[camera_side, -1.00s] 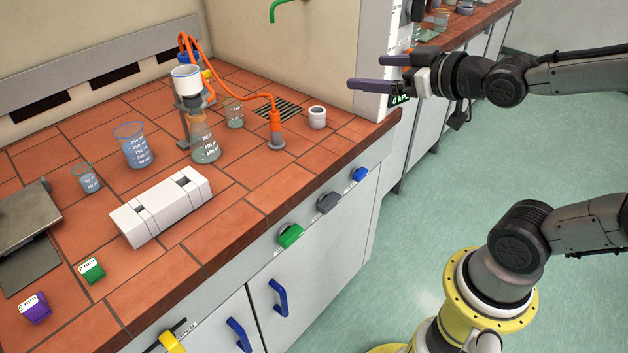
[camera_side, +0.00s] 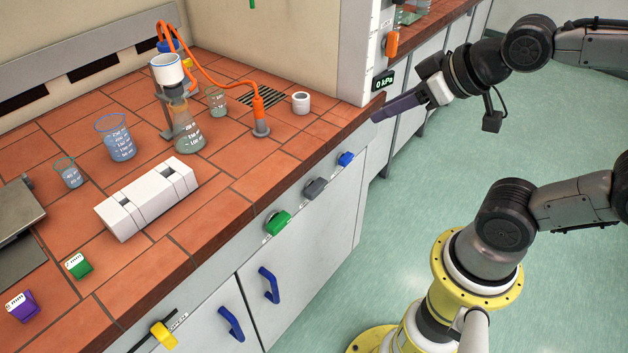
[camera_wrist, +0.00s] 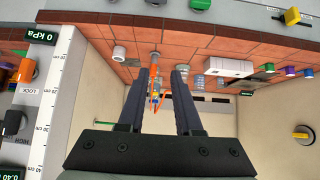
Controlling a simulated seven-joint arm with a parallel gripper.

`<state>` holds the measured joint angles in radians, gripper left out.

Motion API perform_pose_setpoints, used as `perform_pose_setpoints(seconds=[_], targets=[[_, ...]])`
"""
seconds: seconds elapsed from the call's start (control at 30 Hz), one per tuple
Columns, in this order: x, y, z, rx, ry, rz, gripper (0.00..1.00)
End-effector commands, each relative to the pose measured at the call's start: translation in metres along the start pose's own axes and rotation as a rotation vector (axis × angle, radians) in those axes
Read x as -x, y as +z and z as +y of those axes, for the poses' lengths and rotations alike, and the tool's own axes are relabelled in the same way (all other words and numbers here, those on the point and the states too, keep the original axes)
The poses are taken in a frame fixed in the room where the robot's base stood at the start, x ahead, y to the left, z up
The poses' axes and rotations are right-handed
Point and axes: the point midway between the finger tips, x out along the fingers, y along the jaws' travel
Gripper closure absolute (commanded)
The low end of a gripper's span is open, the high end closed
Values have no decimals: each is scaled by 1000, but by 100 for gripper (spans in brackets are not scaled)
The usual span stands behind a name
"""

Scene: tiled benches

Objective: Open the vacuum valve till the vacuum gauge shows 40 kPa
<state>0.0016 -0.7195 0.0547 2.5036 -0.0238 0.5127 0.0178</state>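The gauge display (camera_side: 384,80) reads 0 kPa on the end panel; it also shows upside down in the wrist view (camera_wrist: 41,37). Green (camera_side: 278,222), grey (camera_side: 315,188) and blue (camera_side: 346,159) knobs sit along the bench front. Their labels are too small to read, so I cannot tell which is the vacuum valve. An orange hose (camera_side: 215,72) runs from the filter flask (camera_side: 188,135) to an orange fitting (camera_side: 259,115) on the bench. My gripper (camera_side: 379,116) is beyond the bench's right corner, apart from the knobs. In the wrist view its fingers (camera_wrist: 161,73) are apart with nothing held.
A white block (camera_side: 148,200), beakers (camera_side: 117,140) and a small white cup (camera_side: 301,103) stand on the tiles. Blue door handles (camera_side: 268,285) and a yellow slider (camera_side: 163,335) stick out from the front. The floor (camera_side: 400,215) before the bench is clear.

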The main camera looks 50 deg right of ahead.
Motion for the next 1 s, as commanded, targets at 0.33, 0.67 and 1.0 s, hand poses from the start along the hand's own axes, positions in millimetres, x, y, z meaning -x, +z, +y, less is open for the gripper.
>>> perform_pose_setpoints(seconds=[0.33,0.67,1.0], targets=[[-110,-19,3,14,0,171,100],[-178,62,5,0,-15,3,100],[-207,66,5,-2,-13,-11,100]])
